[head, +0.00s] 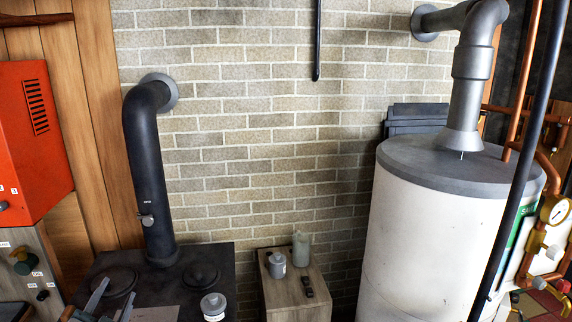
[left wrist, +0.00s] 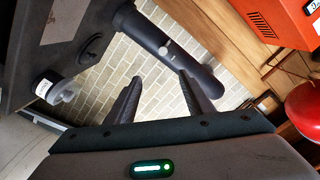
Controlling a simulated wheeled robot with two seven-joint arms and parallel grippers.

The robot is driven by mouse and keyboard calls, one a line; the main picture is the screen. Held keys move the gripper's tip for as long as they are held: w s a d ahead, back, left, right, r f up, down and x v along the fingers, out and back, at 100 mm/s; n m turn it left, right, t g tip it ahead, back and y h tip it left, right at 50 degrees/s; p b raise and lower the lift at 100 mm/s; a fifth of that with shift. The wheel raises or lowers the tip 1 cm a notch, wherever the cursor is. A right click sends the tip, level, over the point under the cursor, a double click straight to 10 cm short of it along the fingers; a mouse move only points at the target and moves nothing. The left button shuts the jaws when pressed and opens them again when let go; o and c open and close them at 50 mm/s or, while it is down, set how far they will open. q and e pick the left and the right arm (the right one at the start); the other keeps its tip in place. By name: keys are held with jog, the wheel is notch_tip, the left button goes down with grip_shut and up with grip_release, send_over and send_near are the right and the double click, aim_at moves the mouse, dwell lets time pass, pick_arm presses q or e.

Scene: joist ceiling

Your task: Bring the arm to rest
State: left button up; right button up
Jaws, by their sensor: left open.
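My left gripper (head: 118,287) shows at the bottom left of the head view, in front of the dark stove top. Its two fingers stand apart with nothing between them. In the left wrist view the same open gripper (left wrist: 159,77) has brick wall and the black stove pipe (left wrist: 165,48) beyond its fingertips. Most of my left arm is outside the head view. My right gripper shows in neither view.
A dark stove (head: 218,265) bears a grey lidded jar (head: 213,307) and the black pipe (head: 146,180). A small wooden cabinet (head: 290,293) holds a jar (head: 277,265) and a bottle (head: 301,249). A white boiler (head: 415,235) stands right, an orange box (head: 30,140) left.

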pick_arm(q)
jog(key=s+d+f+n+g+h, duration=0.1)
jog(key=s+d+f+g, duration=0.2)
jog(key=s+d+f, duration=0.35)
jog(key=s+d+f+n+g+h, duration=0.1)
jog(key=s+d+f+g, duration=0.3)
jog(key=s+f, duration=0.5)
jog(key=s+d+f+n+g+h, duration=0.1)
jog(key=s+d+f+g, duration=0.2)
jog(key=s+d+f, duration=0.5)
jog(key=s+d+f+n+g+h, duration=0.15)
jog(key=s+d+g, duration=0.25)
jog(key=s, duration=0.8)
notch_tip(320, 180, down, 30)
jog(key=s+g, duration=0.1)
jog(key=s, duration=0.1)
jog(key=s+a+f, duration=0.2)
jog(key=s+f, duration=0.6)
jog(key=s+a+f+g, duration=0.1)
jog(key=s+f, duration=0.7)
jog(key=s, duration=0.1)
jog(key=shift+a+m, duration=0.35)
jog(key=shift+m, duration=0.1)
